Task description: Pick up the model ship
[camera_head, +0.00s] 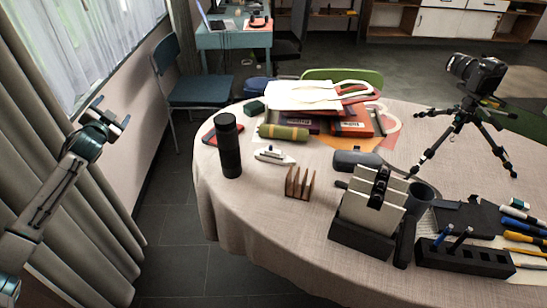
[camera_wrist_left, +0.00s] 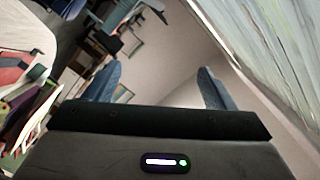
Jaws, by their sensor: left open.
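The model ship (camera_head: 274,156) is small and white with a dark detail on top. It lies on the round, cloth-covered table (camera_head: 230,205), near the table's left side in the head view. My left gripper (camera_head: 112,110) is open and empty, off to the left beside the curtain and window, well apart from the ship. In the left wrist view, its two fingers (camera_wrist_left: 155,85) stand wide apart with nothing between them. The ship cannot be made out in the wrist view. My right gripper is not in view.
A black bottle (camera_head: 229,146) stands just left of the ship. A green-and-orange roll (camera_head: 284,132) lies behind it, and a wooden rack (camera_head: 299,183) stands in front to the right. Folders and bags (camera_head: 325,105) are piled farther back. A camera on a tripod (camera_head: 470,105) stands at right.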

